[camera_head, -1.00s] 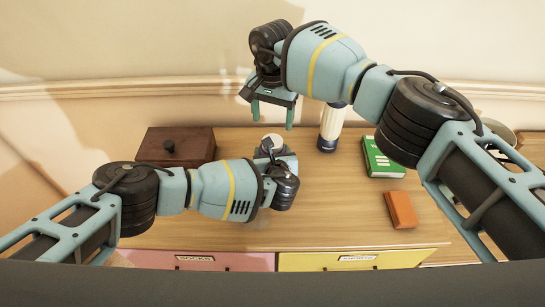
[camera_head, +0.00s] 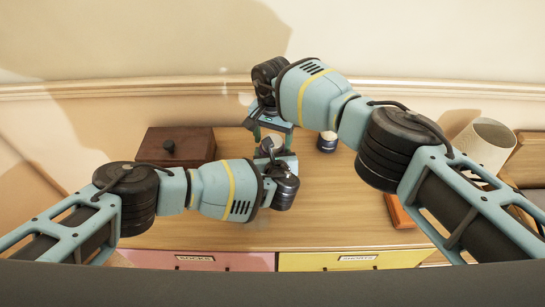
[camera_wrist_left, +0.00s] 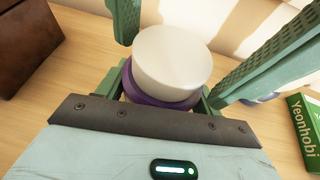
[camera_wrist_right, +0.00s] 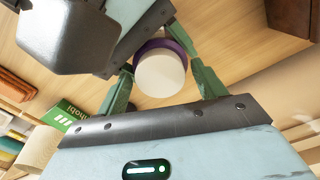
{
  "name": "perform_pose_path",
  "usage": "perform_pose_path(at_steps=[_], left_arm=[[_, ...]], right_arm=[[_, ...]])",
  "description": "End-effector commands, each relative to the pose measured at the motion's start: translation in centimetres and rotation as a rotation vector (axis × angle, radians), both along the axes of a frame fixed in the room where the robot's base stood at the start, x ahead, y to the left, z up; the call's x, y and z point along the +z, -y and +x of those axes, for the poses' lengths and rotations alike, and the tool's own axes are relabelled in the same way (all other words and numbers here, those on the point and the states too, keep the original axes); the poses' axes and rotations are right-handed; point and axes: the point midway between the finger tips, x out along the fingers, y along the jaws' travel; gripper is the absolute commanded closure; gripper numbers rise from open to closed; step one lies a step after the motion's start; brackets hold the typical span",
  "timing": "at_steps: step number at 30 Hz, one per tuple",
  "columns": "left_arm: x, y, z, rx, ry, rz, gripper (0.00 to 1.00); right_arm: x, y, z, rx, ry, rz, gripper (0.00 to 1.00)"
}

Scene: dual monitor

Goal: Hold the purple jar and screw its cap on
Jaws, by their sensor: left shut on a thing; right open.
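The jar, with a purple body (camera_wrist_left: 135,88), stands with a round white cap (camera_wrist_left: 173,64) on its top in the left wrist view. My left gripper (camera_wrist_left: 163,98) is shut around the purple body. My right gripper (camera_head: 271,136) is open above the jar in the head view. In the right wrist view the white cap (camera_wrist_right: 160,73) lies between the spread right fingers, with the purple rim (camera_wrist_right: 165,45) behind it. The right fingers appear apart from the cap. The cap's threads are hidden, so I cannot tell how tightly it sits.
A dark wooden box (camera_head: 193,142) with a knob stands at the back left. A white bottle with a dark blue base (camera_head: 326,144) stands close right of my right gripper. The front of the wooden top is clear.

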Motion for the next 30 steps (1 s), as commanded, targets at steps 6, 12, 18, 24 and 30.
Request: perform_pose_path(at_steps=[6,12,18,24,30], left_arm=[[-0.06,-0.03,-0.02,0.001,-0.001,0.0,0.98],[-0.06,-0.03,-0.02,0.001,-0.001,0.0,0.98],[-0.06,-0.03,-0.02,0.001,-0.001,0.0,0.98],[-0.06,-0.04,-0.01,0.001,-0.001,0.0,0.98],[-0.07,-0.05,-0.01,0.001,-0.001,0.0,0.98]], right_arm=[[0.01,0.0,0.0,0.0,0.0,0.0,0.54],[0.03,0.0,0.01,0.0,0.0,0.0,0.76],[0.03,0.03,0.02,-0.125,0.001,-0.001,0.76],[0.02,0.05,0.02,-0.281,0.001,-0.001,0.76],[0.02,0.06,0.02,-0.294,0.001,-0.001,0.76]])
